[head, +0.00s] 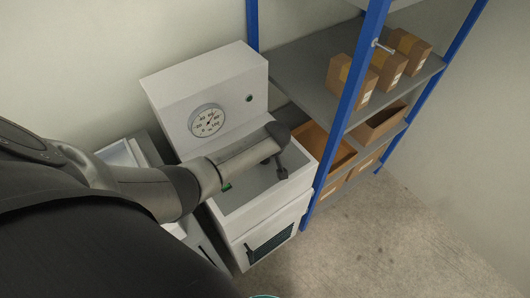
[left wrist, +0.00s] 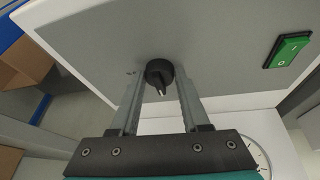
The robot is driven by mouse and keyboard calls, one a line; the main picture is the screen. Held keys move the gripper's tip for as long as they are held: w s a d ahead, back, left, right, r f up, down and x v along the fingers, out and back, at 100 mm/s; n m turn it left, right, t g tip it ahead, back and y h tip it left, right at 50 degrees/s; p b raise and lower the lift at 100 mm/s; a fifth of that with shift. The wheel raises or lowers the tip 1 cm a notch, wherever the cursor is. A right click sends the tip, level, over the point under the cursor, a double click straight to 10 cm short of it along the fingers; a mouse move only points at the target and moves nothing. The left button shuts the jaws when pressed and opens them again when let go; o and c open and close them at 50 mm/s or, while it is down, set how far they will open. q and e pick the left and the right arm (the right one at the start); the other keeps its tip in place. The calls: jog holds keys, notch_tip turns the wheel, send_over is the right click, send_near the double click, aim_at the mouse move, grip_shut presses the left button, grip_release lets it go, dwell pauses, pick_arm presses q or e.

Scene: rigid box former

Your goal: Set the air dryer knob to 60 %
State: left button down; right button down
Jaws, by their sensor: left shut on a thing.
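The air dryer is a white cabinet (head: 205,88) in the middle of the head view, with a round dial gauge (head: 207,121) marked 0 to 100 on its upper front. Its needle is too small to read surely. The black knob (left wrist: 159,72) sits on the grey panel in the left wrist view, with a pale pointer mark. My left gripper (left wrist: 160,88) has one finger on each side of the knob and is shut on it. In the head view my left gripper (head: 281,169) is over the dryer's recessed panel, and the knob cannot be made out there.
A green rocker switch (left wrist: 291,50) is on the same panel. A small green button (head: 249,98) is on the upper front. A blue-posted shelf (head: 345,100) with cardboard boxes (head: 350,82) stands close on the right. Bare floor (head: 370,245) lies in front of the shelf.

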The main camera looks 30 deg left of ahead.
pick_arm(q)
jog(key=c, duration=0.7)
grip_release()
jog(key=shift+s+d+r, duration=0.1)
jog(key=shift+d+r, duration=0.05)
jog(key=shift+r, duration=0.35)
jog(key=shift+p+v, duration=2.3)
jog(key=shift+v, duration=4.8)
